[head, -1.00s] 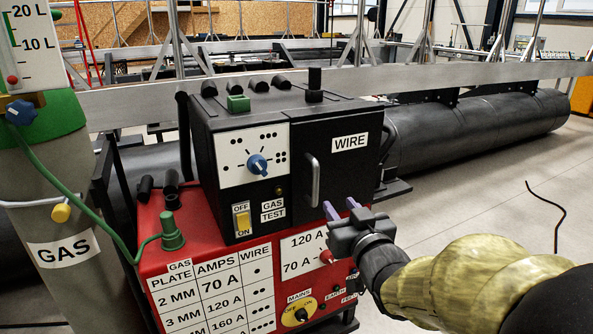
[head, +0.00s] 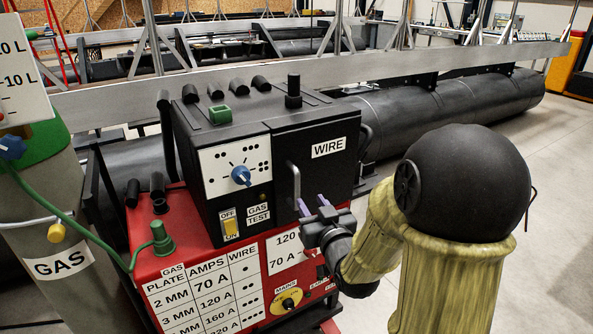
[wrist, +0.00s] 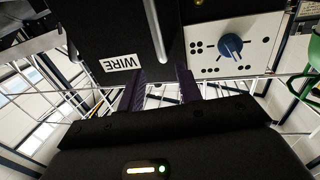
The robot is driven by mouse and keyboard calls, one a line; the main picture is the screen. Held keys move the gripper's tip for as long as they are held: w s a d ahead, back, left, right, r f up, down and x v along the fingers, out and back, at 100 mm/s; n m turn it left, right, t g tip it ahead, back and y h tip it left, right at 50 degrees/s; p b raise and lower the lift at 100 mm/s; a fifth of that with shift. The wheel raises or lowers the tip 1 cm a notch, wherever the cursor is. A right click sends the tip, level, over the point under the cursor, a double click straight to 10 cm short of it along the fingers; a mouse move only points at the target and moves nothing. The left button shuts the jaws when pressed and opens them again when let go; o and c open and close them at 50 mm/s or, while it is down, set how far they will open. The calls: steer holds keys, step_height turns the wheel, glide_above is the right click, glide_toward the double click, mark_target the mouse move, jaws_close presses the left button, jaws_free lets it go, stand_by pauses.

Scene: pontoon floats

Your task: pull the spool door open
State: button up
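The spool door (head: 325,160) is the black front panel labelled WIRE on the right of the black welder housing; it looks shut. Its upright grey bar handle (head: 294,185) is on the door's left side. The door (wrist: 110,35) and handle (wrist: 155,30) also show in the wrist view, turned upside down. My gripper (head: 313,204) is open, with two purple fingers apart, just right of and below the handle's lower end. In the wrist view the fingertips (wrist: 162,76) are empty, and the handle lies beyond them, in line with the gap. I see no clear contact.
The red welder base (head: 235,255) with charts and knobs is below the door. A knob panel (head: 236,165) is left of it. A grey gas cylinder (head: 60,240) with a green hose stands at left. Long black floats (head: 440,110) lie behind. The floor (head: 550,190) at right looks clear.

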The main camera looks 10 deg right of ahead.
mark_target(298, 181)
steer(key=w, duration=0.3)
steer(key=w+a, duration=0.1)
steer(key=w, duration=0.7)
steer(key=shift+w+a, duration=0.2)
steer(key=shift+w, duration=0.05)
jaws_close()
